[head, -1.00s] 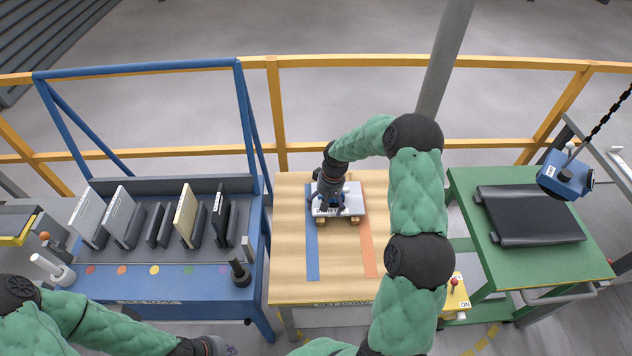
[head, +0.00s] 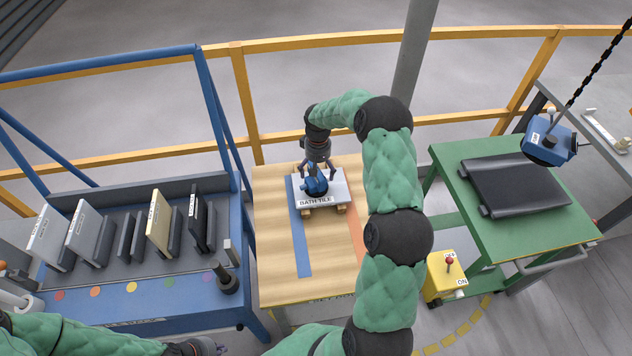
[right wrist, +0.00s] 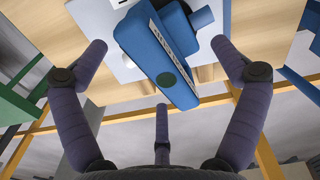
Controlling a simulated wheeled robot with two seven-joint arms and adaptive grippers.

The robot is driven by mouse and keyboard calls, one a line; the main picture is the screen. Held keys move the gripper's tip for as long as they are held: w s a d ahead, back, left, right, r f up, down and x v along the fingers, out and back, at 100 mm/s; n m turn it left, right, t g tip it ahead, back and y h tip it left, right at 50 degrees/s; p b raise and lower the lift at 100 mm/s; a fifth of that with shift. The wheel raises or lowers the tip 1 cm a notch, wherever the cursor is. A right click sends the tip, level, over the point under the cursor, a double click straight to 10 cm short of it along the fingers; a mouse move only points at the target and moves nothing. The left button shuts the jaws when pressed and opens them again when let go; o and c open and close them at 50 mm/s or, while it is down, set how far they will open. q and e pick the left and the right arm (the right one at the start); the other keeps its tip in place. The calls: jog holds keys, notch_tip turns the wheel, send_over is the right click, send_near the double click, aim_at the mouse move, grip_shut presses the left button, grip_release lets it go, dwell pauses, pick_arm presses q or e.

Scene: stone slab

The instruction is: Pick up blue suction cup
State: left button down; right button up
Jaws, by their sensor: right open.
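The blue suction cup (head: 314,184) sits on a pale slab labelled BATH TILE (head: 336,188) on the wooden table. My right gripper (head: 318,166) is just behind and above the cup in the head view, its fingers spread. In the right wrist view, the cup's blue handle (right wrist: 160,52) lies between the open fingers of my right gripper (right wrist: 158,66), with no clear grip on it. My left gripper (head: 203,346) is at the bottom edge of the head view, partly cut off and too small to read.
The slab rests on small wooden blocks (head: 341,209) on the table (head: 275,230). A blue rack (head: 130,315) with upright slabs stands left. A green table (head: 440,165) with a black tray is right, under a blue chain-hung device (head: 548,140). A yellow switch box (head: 440,280) sits between.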

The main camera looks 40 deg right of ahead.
jog(key=f, duration=0.4)
jog(key=shift+w+a+f+b, duration=0.15)
jog(key=shift+a+f+b, duration=0.05)
jog(key=shift+f+b, duration=0.2)
jog(key=shift+a, duration=0.1)
jog(key=c, duration=1.8)
